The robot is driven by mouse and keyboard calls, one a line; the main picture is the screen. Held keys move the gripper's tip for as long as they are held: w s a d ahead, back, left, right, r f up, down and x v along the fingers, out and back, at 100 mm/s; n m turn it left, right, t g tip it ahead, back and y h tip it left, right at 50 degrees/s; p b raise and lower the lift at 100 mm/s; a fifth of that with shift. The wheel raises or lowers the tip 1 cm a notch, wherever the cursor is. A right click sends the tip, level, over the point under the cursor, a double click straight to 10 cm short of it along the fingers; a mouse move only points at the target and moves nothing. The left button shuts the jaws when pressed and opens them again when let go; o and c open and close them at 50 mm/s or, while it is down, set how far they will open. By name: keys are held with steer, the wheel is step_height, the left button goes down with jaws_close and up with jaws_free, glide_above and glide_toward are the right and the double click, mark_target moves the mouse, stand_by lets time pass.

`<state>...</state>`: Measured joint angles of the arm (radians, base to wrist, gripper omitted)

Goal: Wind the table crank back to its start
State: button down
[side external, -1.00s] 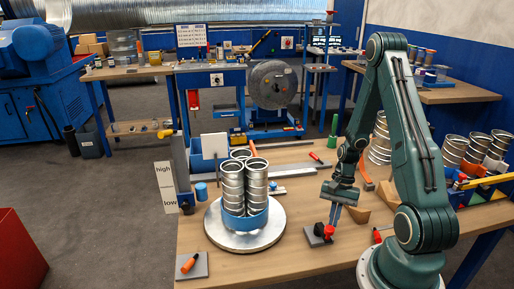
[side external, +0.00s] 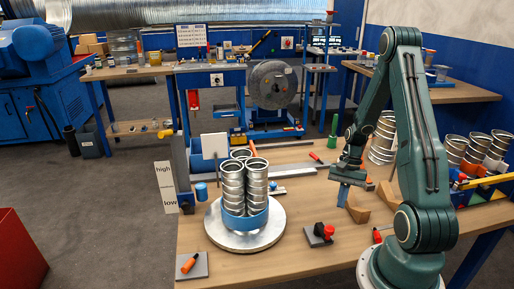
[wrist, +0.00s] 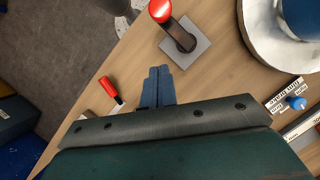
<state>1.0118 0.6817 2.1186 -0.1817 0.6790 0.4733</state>
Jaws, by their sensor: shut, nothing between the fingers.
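The crank (side external: 320,235), a dark arm with a red knob on a grey square plate, stands on the bench right of the round metal turntable (side external: 222,238). The turntable carries upright metal duct pieces (side external: 244,188) in a blue holder (side external: 245,219). My gripper (side external: 343,203) is above and to the right of the crank, apart from it, with its fingers together and empty. In the wrist view the blue fingers (wrist: 158,75) point toward the crank (wrist: 172,32) with a gap between. The turntable's rim (wrist: 262,40) shows at upper right there.
An orange-handled item (side external: 190,264) lies on a grey plate at the front left. A red-handled tool (side external: 377,236) lies near my base. A high/low sign (side external: 165,187) stands left of the turntable. Brown curved blocks (side external: 388,194) are right of my gripper. The bench front is mostly clear.

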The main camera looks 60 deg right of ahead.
steer(key=v, duration=0.6)
steer(key=shift+s, duration=0.15)
steer(key=shift+d+r, duration=0.1)
steer(key=w+a+r+n+t+h, duration=0.1)
steer(key=w+a+r+n+h, duration=0.2)
steer(key=a+r, duration=0.4)
steer(key=w+a+r+n+h, duration=0.1)
steer(key=w+a+r+n, duration=0.1)
steer(key=a+r+n, duration=0.35)
steer(key=s+a+r+n+t, duration=0.2)
steer(key=s+a+r+n, duration=0.1)
steer(key=a+r, duration=0.2)
steer(key=s+a+r+n+t, duration=0.3)
steer(key=s+a+r+n, duration=0.1)
steer(key=a, duration=0.5)
steer(key=shift+s+a+r, duration=0.2)
steer(key=shift+a+r, duration=0.15)
steer(key=shift+r, duration=0.4)
